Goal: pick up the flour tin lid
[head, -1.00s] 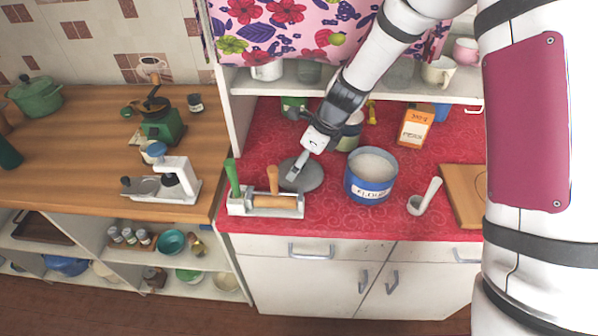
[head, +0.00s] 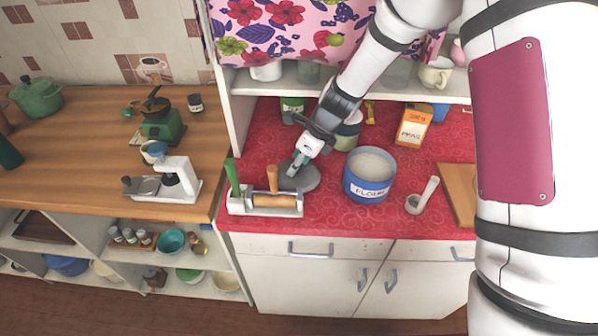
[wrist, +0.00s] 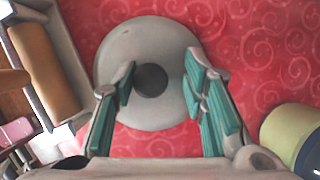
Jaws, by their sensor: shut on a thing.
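The flour tin lid (head: 311,180) is a flat grey disc lying on the red oilcloth, left of the flour tin. In the wrist view the lid (wrist: 150,38) shows a dark round knob (wrist: 150,80) at its middle. My gripper (head: 293,173) is down at the lid in the head view. In the wrist view my gripper (wrist: 160,78) has its green-padded fingers on either side of the knob, shut on the lid; the exact contact is hard to see. The blue flour tin (head: 369,188) stands open with white flour inside.
A white scoop (head: 422,197), an orange carton (head: 413,126) and a wooden board (head: 458,190) are to the right. A shelf (head: 300,86) runs above the counter's back.

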